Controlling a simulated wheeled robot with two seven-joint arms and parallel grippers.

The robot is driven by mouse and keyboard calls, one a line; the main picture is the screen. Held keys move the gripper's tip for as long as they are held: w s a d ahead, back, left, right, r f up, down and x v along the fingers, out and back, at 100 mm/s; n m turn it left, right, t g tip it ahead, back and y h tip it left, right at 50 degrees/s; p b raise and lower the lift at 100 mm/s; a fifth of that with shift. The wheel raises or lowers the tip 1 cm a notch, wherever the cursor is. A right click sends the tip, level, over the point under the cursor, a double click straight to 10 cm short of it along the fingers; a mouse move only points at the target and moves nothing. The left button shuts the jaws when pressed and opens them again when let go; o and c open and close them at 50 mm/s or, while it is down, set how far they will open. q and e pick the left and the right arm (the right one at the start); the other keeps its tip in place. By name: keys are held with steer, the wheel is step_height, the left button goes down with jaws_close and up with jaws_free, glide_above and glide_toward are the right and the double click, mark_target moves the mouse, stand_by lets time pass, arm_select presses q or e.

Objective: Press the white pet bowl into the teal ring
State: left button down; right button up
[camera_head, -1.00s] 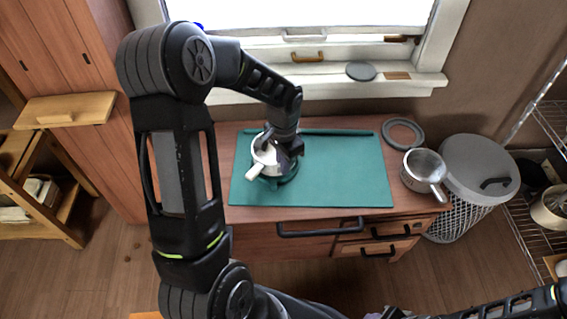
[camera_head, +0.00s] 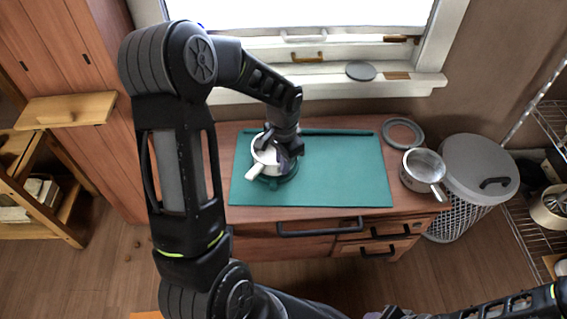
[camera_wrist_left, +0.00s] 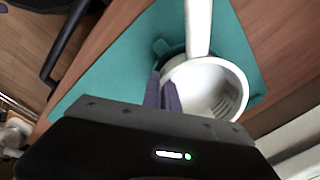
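The white pet bowl (camera_head: 266,155), a round bowl with a stubby handle, sits over the dark teal ring (camera_head: 290,174) on the teal mat. The ring shows around part of the bowl's base; whether the bowl is fully seated in it I cannot tell. In the left wrist view the bowl (camera_wrist_left: 222,82) looks level or slightly tilted, with the ring (camera_wrist_left: 162,48) partly behind it. My left gripper (camera_head: 270,140) comes down on the bowl; its two fingers (camera_wrist_left: 163,92) are close together at the bowl's rim, pinching it. My right gripper (camera_head: 388,313) is barely in view at the bottom edge.
The teal mat (camera_head: 345,175) lies on a wooden counter, clear to the right of the bowl. A metal pot (camera_head: 424,165) and a grey ring (camera_head: 403,133) stand at the right. A lidded bin (camera_head: 480,170) is beyond the counter. The window sill holds a grey disc (camera_head: 361,71).

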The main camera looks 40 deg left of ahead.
arm_select(q)
steer(key=shift+f+b, duration=0.85)
steer(key=shift+f, duration=0.25)
steer(key=c, duration=2)
jaws_free()
steer(key=shift+r, duration=0.15)
steer(key=shift+r+p, duration=1.3)
steer(key=shift+r, duration=0.05)
steer(key=shift+o, duration=0.6)
steer(key=o, duration=0.5)
steer(key=shift+r, duration=0.1)
